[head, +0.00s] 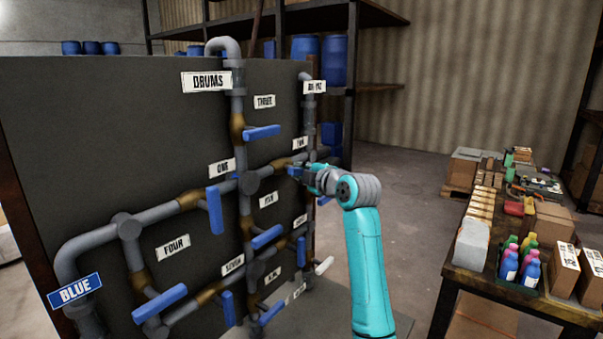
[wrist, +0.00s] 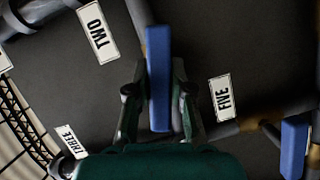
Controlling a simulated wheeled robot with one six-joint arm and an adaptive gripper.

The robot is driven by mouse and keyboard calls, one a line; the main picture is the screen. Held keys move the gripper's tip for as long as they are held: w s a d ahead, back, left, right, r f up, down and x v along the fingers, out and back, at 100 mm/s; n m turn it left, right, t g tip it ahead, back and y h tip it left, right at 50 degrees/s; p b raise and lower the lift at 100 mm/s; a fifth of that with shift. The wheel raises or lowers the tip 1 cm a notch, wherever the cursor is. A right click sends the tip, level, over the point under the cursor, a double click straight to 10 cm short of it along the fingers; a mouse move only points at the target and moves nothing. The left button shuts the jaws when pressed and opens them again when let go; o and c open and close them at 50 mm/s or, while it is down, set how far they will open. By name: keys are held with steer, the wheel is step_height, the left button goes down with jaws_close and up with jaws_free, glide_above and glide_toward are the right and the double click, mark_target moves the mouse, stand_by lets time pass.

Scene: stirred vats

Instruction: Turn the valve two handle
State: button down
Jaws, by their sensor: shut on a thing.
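The valve two handle is a blue bar; its end shows in the head view (head: 294,171) below the TWO label (head: 300,143), mostly hidden by my gripper (head: 308,178). In the wrist view the blue handle (wrist: 158,70) stands upright in the picture, between the TWO label (wrist: 97,30) and the FIVE label (wrist: 222,98). My gripper (wrist: 158,98) is shut on it, with a finger on each side. The valve body behind the handle is hidden.
Other blue handles sit close by, among them valve one's (head: 215,210) and valve three's (head: 262,132). Grey pipes (head: 245,220) run over the dark panel (head: 90,130). A loaded table (head: 468,284) stands at the right, with open floor (head: 415,175) between.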

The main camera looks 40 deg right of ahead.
steer(key=m+g+y, duration=0.1)
steer(key=m, duration=0.2)
steer(key=m+g+y, duration=0.1)
steer(key=m, duration=0.1)
steer(key=shift+m, duration=0.3)
steer(key=shift+m+g+y, duration=0.6)
steer(key=shift+m+y, duration=0.3)
steer(key=shift+m, duration=0.3)
steer(key=shift+m+g+y, duration=0.4)
steer(key=shift+m+y, duration=0.3)
steer(key=shift+m, duration=0.4)
steer(key=c, duration=1)
jaws_free()
steer(key=shift+s, duration=0.1)
